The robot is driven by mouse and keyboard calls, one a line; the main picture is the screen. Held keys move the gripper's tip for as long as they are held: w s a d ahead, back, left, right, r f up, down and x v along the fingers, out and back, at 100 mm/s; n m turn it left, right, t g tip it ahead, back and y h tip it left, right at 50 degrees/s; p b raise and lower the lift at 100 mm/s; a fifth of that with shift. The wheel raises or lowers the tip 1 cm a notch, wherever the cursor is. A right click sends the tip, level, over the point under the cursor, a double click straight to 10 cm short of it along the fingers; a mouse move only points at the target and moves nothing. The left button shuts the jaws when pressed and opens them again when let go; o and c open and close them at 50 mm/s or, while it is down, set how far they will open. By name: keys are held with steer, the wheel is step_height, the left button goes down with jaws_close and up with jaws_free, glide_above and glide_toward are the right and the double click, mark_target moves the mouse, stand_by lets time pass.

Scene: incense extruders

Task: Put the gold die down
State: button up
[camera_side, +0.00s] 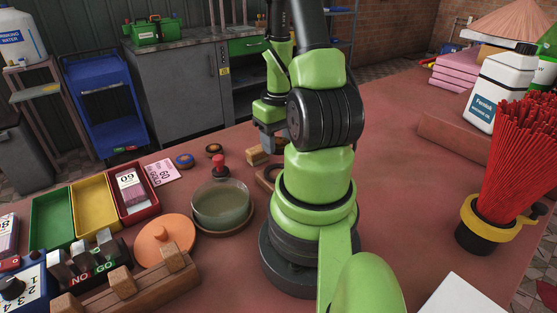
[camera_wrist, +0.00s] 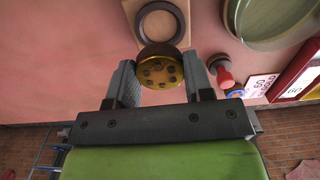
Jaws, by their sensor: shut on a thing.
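The gold die (camera_wrist: 160,70) is a short round metal piece with several dark holes in its face. In the wrist view it sits between the two grey jaws of my gripper (camera_wrist: 161,66), which is shut on it. A wooden block with a dark ring (camera_wrist: 162,22) lies just past the die in that view; whether they touch cannot be told. In the side view my gripper (camera_side: 267,143) is low over the bench behind my arm, and the die cannot be made out there. A pink card reading "60 GOLD" (camera_side: 161,172) lies left of my gripper.
A green bowl (camera_side: 221,207) on a saucer and a red-handled stamp (camera_side: 220,170) stand left of my arm. A blue die (camera_side: 184,161) and a dark die (camera_side: 214,149) lie behind them. Green, yellow and red trays (camera_side: 94,208) are farther left.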

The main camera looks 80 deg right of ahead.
steer(key=shift+f, duration=2.45)
steer(key=shift+f, duration=0.6)
steer(key=o, duration=1.2)
steer(key=shift+c, duration=0.2)
steer(key=shift+r, duration=0.1)
